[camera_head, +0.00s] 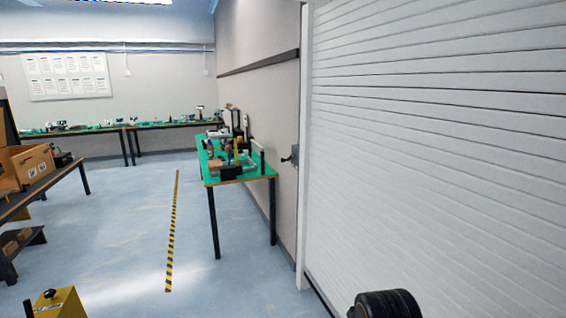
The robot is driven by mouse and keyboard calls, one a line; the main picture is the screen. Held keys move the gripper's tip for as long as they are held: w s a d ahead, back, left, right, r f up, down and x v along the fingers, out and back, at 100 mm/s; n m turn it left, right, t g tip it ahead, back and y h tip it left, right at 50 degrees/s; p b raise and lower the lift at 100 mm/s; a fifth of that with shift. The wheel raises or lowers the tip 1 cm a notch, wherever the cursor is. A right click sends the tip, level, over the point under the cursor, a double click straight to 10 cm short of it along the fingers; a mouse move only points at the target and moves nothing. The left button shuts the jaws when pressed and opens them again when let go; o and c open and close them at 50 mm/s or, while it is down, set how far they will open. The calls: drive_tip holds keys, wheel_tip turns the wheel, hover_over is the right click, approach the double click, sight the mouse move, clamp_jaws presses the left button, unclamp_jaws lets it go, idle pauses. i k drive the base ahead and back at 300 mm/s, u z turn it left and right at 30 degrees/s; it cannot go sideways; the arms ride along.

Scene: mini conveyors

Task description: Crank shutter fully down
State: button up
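The white slatted shutter (430,150) fills the right side of the view. Its slats reach low, close to the floor, with a dark line along the visible bottom edge; I cannot tell whether it touches the floor. A small dark crank-like fitting (290,157) sits on the wall just left of the shutter's white side frame (304,140). My gripper is not in view. A black rounded part, seemingly of my arm, shows at the bottom right in front of the shutter.
A green-topped table (258,172) with tools stands against the wall left of the crank. A dark shelf (40,187) with a cardboard box (30,165) is at the left. A yellow box (60,304) is at bottom left.

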sight(282, 160)
drive_tip(key=u, duration=0.05)
drive_tip(key=i, duration=1.75)
drive_tip(key=u, duration=0.7)
drive_tip(key=i, duration=1.85)
drive_tip(key=u, duration=0.45)
